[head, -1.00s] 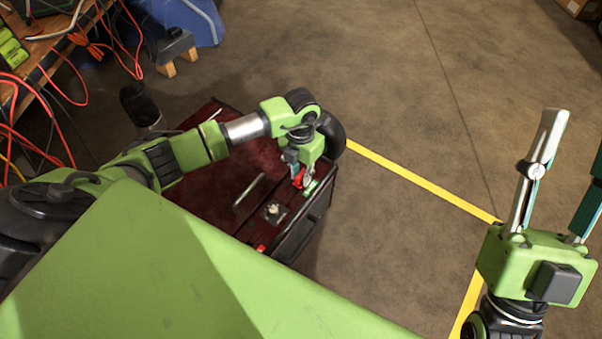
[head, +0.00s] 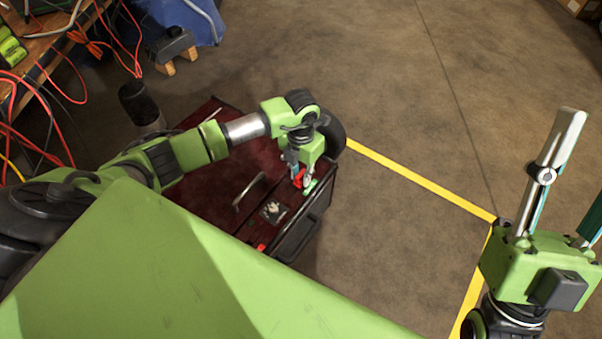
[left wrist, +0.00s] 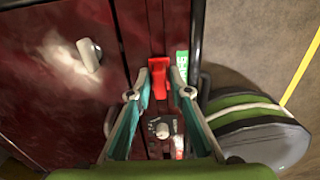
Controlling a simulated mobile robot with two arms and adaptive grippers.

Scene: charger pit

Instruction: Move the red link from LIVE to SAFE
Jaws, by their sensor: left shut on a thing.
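The red link (left wrist: 158,78) stands at the dark red cabinet's panel strip, between the fingertips of my left gripper (left wrist: 158,84) in the left wrist view. My left gripper (head: 301,183) is shut on the red link (head: 297,178) in the head view. A green label (head: 310,187) lies right beside the link; it also shows in the left wrist view (left wrist: 182,62). Its writing is too small to read. A small red patch (head: 261,247) shows at the near end of the strip. My right gripper (head: 577,160) is open and empty at the far right, partly out of frame.
A metal knob (head: 272,211) sits on the cabinet (head: 215,190) strip, near a pale handle (head: 249,190). A bench with orange cables stands at the left. Yellow floor tape (head: 420,185) crosses open floor right of the cabinet.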

